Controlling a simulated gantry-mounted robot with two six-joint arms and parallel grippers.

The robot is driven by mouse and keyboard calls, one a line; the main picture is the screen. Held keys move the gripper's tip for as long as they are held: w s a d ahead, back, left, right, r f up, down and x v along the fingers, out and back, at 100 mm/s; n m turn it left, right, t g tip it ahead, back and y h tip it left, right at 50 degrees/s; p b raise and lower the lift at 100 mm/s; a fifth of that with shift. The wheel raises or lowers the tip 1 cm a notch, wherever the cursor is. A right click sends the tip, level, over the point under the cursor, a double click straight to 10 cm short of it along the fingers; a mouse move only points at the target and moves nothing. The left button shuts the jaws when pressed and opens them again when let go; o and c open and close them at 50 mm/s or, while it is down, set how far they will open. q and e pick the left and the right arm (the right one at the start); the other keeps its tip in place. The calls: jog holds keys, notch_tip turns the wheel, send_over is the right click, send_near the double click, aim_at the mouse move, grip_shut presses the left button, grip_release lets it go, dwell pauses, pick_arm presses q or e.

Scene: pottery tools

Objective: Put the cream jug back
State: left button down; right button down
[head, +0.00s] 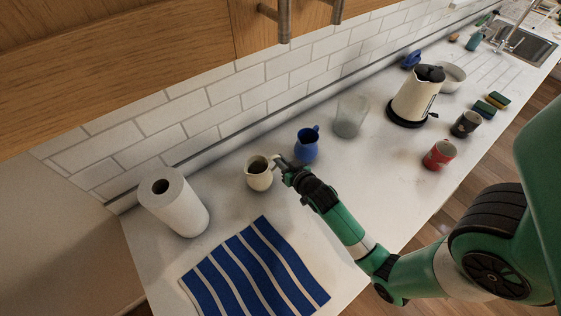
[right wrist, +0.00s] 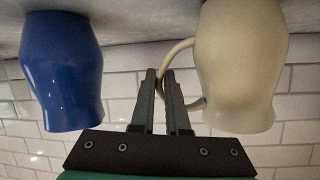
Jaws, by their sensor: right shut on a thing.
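The cream jug (head: 259,175) is upright at the back of the white counter, between the paper towel roll and the blue jug. It also shows in the right wrist view (right wrist: 240,65), where the picture is upside down. My right gripper (head: 279,163) is beside the jug and shut on its handle (right wrist: 178,62), with the fingers (right wrist: 160,85) on either side of it. I cannot tell whether the jug's base touches the counter. My left gripper is not in view.
The blue jug (head: 306,145) stands close by, right of my gripper. A paper towel roll (head: 175,202) stands left of the cream jug. A striped cloth (head: 254,272) lies in front. A glass container (head: 350,116), kettle (head: 416,96) and red mug (head: 439,155) are further right.

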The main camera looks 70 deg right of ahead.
jog(key=c, duration=0.9)
grip_release()
jog(key=p+v, duration=0.1)
jog(key=v, duration=1.1)
jog(key=shift+d+p, duration=0.1)
jog(key=shift+p, duration=0.25)
